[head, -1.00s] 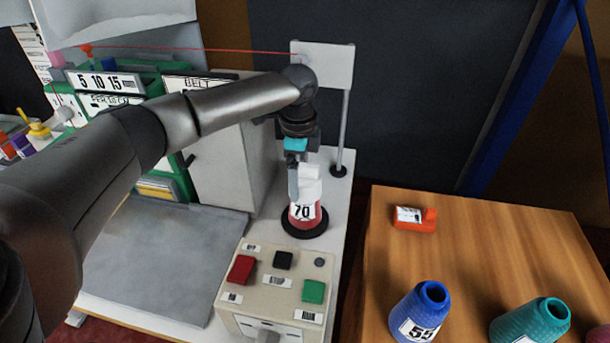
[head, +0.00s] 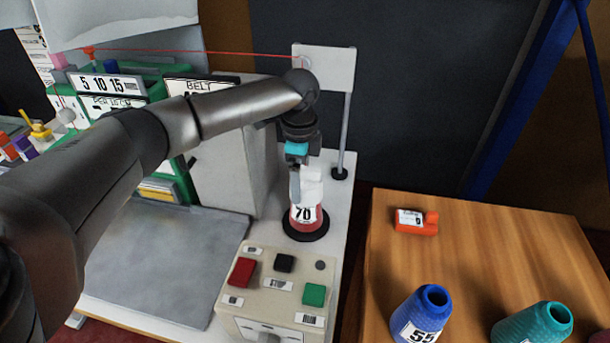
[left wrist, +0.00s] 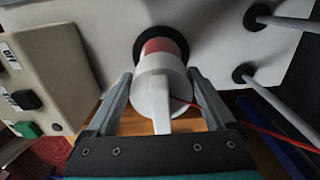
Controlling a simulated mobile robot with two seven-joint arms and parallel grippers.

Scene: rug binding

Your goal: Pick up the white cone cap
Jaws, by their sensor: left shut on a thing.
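The white cone cap (head: 312,186) sits on top of the red cone (head: 305,224) with a "70" label. The cone stands upright on a round black base. My left gripper (head: 304,194) comes down from above and is shut on the cap. In the left wrist view the cap (left wrist: 158,84) lies between the two fingers, with a pale bar pointing toward the camera. The red of the cone (left wrist: 161,46) shows behind it. The far side of the cap is hidden. My right gripper is not in view.
A control box (head: 272,290) with red, black and green buttons stands in front of the cone. A post with a white plate (head: 326,66) rises behind, with red thread running to it. The wooden table (head: 480,255) at right holds blue and teal cones and an orange object.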

